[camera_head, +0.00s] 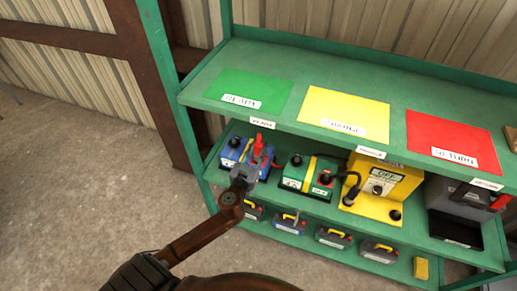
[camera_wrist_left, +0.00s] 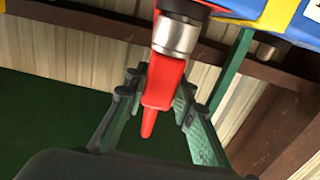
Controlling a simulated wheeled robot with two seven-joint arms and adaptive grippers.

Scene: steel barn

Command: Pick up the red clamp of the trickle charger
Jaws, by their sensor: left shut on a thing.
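The red clamp (camera_head: 258,148) stands at the blue battery (camera_head: 233,150) on the left end of the middle shelf. My left gripper (camera_head: 244,174) is at the battery's front, shut on the clamp. In the left wrist view the red clamp (camera_wrist_left: 163,88) lies between the two fingers of my left gripper (camera_wrist_left: 158,82), its narrow tip pointing down the picture. A silver cylinder (camera_wrist_left: 175,36) adjoins the clamp's upper end, close to the blue and yellow battery body (camera_wrist_left: 283,14). The yellow charger (camera_head: 385,184) stands further right with a black cable. My right gripper is out of view.
A green battery (camera_head: 312,172) stands right of the blue one. The green top shelf (camera_head: 300,70) overhangs the clamp. A grey box (camera_head: 455,208) with a red handle is at the right. Several small batteries fill the bottom shelf. The floor (camera_head: 80,190) at left is clear.

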